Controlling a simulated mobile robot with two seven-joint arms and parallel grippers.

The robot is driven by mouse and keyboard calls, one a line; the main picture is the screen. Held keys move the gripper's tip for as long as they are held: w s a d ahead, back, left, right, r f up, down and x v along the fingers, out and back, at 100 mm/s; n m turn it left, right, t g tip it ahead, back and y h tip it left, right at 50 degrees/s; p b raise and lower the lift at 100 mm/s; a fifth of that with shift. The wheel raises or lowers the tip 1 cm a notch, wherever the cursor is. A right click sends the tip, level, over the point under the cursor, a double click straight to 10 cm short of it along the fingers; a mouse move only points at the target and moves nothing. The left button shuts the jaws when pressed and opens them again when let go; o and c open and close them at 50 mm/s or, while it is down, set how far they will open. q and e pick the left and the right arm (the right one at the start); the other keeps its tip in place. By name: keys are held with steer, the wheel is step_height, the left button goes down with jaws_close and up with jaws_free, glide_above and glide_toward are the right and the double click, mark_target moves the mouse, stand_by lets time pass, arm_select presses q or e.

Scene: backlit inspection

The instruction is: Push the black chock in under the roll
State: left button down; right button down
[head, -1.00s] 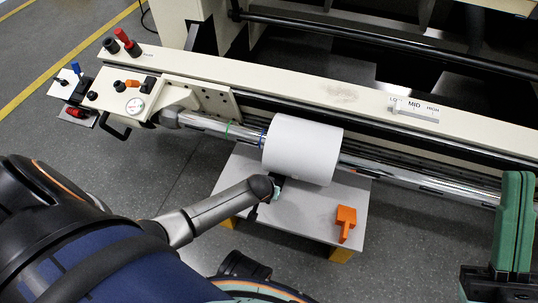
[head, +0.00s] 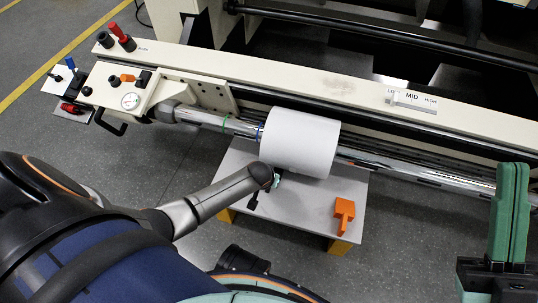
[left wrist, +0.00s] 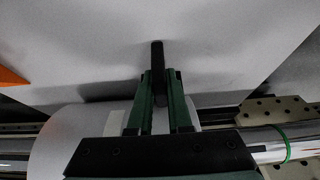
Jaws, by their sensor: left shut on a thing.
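The white roll (head: 300,143) sits on a shiny shaft above a small grey platform (head: 290,212). My left gripper (head: 275,180) is low at the roll's near side, by its lower edge. In the left wrist view, its green fingers (left wrist: 160,104) are shut on the black chock (left wrist: 158,58), a dark bar sticking out between them. In the head view, a dark end of the chock (head: 253,201) shows below the gripper; the rest is hidden by the gripper and roll. My right gripper (head: 513,215) is at the right edge, empty, fingers close together.
An orange chock-like block (head: 344,214) lies on the platform's right part. The machine's long beige rail (head: 300,83) runs behind the roll, with a LO-MID-HIGH scale (head: 412,98). A control box (head: 130,92) stands at the left. The platform between gripper and orange block is clear.

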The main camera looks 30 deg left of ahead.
arm_select(q)
steer(key=shift+w+r, duration=0.2)
steer(key=shift+w, duration=0.05)
steer(key=c, duration=1.1)
jaws_free()
steer(key=shift+c, duration=0.2)
steer(key=o, duration=0.4)
steer(key=shift+s, duration=0.15)
steer(key=shift+f, duration=0.1)
steer(key=p+v, duration=0.8)
steer(key=v, duration=0.4)
steer(key=shift+s+r+p, duration=0.15)
steer(key=shift+r+p, duration=0.1)
steer(key=shift+p, duration=0.05)
arm_select(e)
step_height(320, 180, up, 10)
steer(key=shift+s+d+f, duration=0.15)
steer(key=shift+d+f, duration=0.1)
steer(key=shift+d, duration=0.2)
